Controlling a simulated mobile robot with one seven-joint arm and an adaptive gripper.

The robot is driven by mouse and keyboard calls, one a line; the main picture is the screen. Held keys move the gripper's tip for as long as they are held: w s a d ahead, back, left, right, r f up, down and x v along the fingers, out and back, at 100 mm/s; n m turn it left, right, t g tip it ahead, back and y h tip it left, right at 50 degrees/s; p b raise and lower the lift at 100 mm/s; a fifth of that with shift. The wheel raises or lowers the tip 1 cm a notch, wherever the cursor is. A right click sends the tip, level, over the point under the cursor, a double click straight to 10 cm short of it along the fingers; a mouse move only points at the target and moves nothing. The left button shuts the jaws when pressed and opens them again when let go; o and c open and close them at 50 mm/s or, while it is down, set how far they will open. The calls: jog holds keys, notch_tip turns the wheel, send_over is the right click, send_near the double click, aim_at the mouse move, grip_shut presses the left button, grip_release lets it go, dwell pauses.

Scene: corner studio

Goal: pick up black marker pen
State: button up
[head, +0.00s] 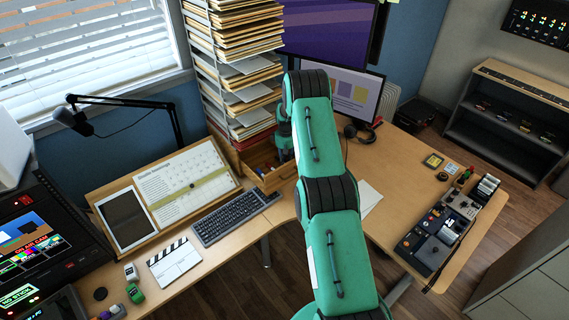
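My arm reaches across the desk from the bottom of the head view. Its end bends down at a wooden tray (268,187) below the tall paper stack. My gripper (286,156) is low at the tray's right part, mostly hidden by my own arm. I cannot see its fingertips or whether it holds anything. Small coloured items (263,170) lie in the tray, too small to name. I cannot make out a black marker pen; it may be hidden by the arm or in the tray.
The tall paper rack (235,70) stands close left of my wrist. A monitor (352,95) is close on the right, with headphones (362,132) before it. A keyboard (236,215) lies left of my arm. A control panel (440,235) sits on the right desk.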

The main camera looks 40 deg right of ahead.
jog(key=shift+r, duration=0.1)
notch_tip(320, 180, up, 18)
jog(key=shift+f, duration=0.1)
dwell(0.6)
dwell(0.6)
